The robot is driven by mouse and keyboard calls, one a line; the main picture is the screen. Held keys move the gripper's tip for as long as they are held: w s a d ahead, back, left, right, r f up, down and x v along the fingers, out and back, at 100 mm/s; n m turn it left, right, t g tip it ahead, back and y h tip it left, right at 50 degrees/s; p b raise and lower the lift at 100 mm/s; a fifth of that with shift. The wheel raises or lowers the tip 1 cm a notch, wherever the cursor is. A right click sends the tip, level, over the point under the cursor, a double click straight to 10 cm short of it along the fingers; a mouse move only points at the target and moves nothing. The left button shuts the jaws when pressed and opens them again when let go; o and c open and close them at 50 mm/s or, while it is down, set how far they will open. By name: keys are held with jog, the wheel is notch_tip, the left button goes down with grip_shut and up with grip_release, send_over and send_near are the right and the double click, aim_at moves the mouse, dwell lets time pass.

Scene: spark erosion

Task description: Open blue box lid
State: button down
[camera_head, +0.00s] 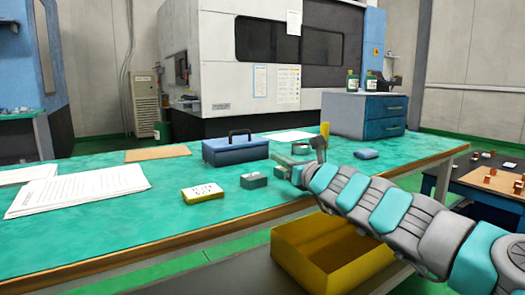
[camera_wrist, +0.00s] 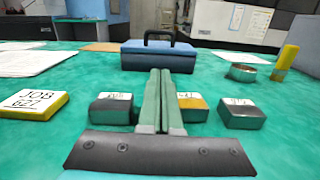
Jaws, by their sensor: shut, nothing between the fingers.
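The blue box (camera_head: 236,151) with a black handle on its lid stands on the green table, lid closed. It also shows in the wrist view (camera_wrist: 158,58), straight ahead at the top middle, beyond my fingers. My gripper (camera_head: 290,164) is to the right of the box in the head view, low over the table. In the wrist view my gripper (camera_wrist: 161,80) has its two green fingers pressed together, empty, pointing at the box front. The fingers cover part of the box front; they look apart from it, though the exact gap is unclear.
A yellow block marked JOB 627 (camera_wrist: 33,104) lies at left. Small metal blocks (camera_wrist: 111,108) and (camera_wrist: 241,113) flank my fingers. Papers (camera_head: 80,189) and a brown board (camera_head: 157,153) lie left of the box.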

jog(key=p+x, duration=0.3)
jog(key=x, duration=1.6)
jog(key=shift+w+a+r, duration=0.1)
jog(key=shift+r, duration=0.1)
dwell(0.3)
jog(key=shift+r+p, duration=0.3)
jog(key=shift+p, duration=0.25)
